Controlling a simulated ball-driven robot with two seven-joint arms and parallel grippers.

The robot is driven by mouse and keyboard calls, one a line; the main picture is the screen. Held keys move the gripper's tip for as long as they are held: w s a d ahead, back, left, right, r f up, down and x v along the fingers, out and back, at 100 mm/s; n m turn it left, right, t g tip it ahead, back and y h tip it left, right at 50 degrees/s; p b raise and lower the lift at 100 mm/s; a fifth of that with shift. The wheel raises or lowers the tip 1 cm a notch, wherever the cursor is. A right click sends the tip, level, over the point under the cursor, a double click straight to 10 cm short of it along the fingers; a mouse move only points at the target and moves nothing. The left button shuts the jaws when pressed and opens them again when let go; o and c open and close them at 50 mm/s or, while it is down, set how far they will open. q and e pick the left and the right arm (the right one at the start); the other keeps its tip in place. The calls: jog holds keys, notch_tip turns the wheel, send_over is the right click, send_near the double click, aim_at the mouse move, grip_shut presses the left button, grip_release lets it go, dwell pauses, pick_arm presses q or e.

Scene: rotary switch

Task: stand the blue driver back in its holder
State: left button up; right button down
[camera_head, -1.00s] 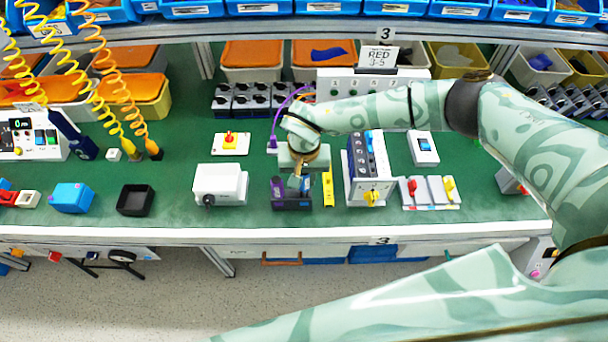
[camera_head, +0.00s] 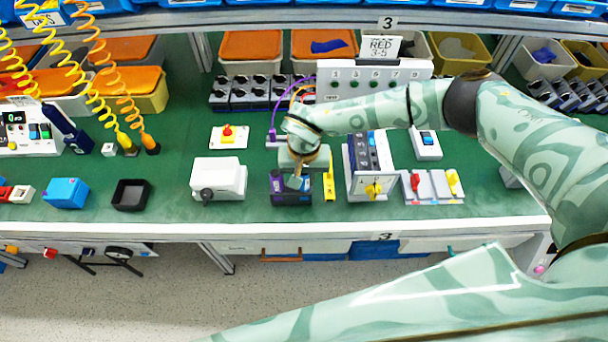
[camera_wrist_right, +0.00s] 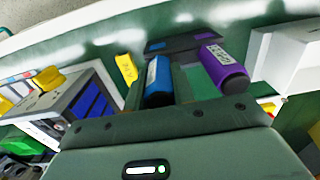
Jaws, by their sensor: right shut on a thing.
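The holder (camera_head: 293,200) is a small dark block on the green bench. It also shows in the right wrist view (camera_wrist_right: 185,44). My right gripper (camera_head: 295,183) is right above it, pointing down. The blue driver (camera_wrist_right: 157,80) shows in the right wrist view close in front of my gripper, which is shut on it. Its lower end is near the holder; whether it is inside a slot I cannot tell. The purple driver (camera_wrist_right: 226,68) is on the other side, at the holder. In the head view my gripper hides the blue driver. My left gripper is not in view.
A yellow object (camera_head: 329,184) stands close to the right of the holder, then a grey switch box (camera_head: 362,188). A white box (camera_head: 218,180) is to the left. The bench front between the black tray (camera_head: 131,195) and white box is clear.

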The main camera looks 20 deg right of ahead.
jog(key=shift+f, duration=0.35)
jog(key=c, duration=1.1)
grip_release()
jog(key=shift+r, duration=0.1)
notch_tip(320, 180, up, 16)
jog(key=p, duration=0.1)
jog(key=shift+r, duration=0.15)
